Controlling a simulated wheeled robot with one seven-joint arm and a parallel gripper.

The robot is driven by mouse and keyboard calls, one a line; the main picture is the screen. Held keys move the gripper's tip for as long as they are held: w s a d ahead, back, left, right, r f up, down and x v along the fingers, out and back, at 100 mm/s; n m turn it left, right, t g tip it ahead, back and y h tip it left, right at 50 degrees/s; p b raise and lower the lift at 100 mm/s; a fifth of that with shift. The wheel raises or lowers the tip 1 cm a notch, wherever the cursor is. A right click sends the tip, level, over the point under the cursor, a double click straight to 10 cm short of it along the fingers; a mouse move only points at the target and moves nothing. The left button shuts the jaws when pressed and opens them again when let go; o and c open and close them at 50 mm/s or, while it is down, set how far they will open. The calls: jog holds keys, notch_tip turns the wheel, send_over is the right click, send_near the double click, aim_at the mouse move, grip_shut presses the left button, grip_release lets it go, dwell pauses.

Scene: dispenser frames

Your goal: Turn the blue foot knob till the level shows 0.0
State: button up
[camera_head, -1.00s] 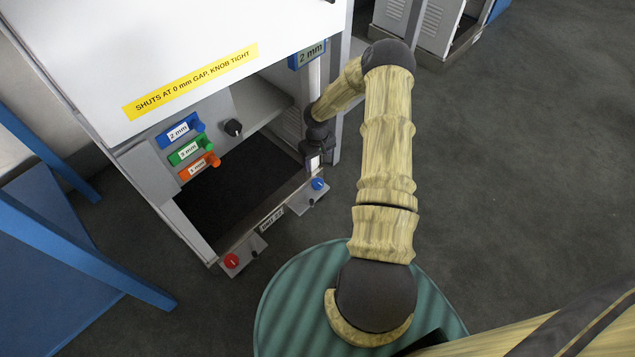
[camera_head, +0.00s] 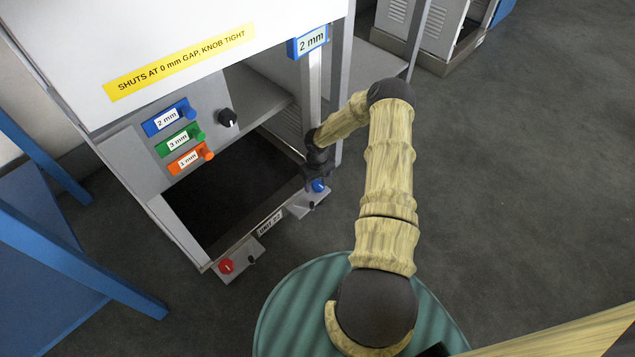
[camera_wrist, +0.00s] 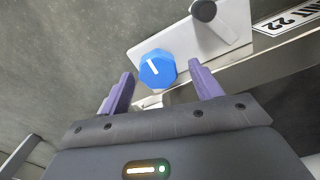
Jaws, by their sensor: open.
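The blue foot knob (camera_head: 318,186) sits on a small light plate at the right front foot of the frame. In the wrist view the blue knob (camera_wrist: 158,69) is eight-sided with a white line on its face. My gripper (camera_wrist: 160,90) is open, its two purple fingers on either side of and short of the knob, apart from it. In the head view my gripper (camera_head: 316,172) is dark, right above the knob and partly covering it. I see no level display that reads a number clearly.
A red knob (camera_head: 226,266) sits on the left front foot. Blue, green and orange tagged knobs (camera_head: 187,112) and a black knob (camera_head: 227,117) are on the panel. A dark post (camera_wrist: 204,11) stands beside the blue knob. Open floor lies right.

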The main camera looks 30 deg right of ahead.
jog(key=shift+d, duration=0.1)
jog(key=c, duration=1)
jog(key=shift+r+n+p, duration=0.2)
jog(key=shift+n+p, duration=0.1)
jog(key=shift+p, duration=0.55)
jog(key=shift+p, duration=0.35)
jog(key=shift+n+p, duration=0.7)
jog(key=shift+s+f+n+p, duration=0.15)
jog(key=shift+n+p, duration=1.05)
jog(key=shift+n, duration=1.4)
jog(key=o, duration=1)
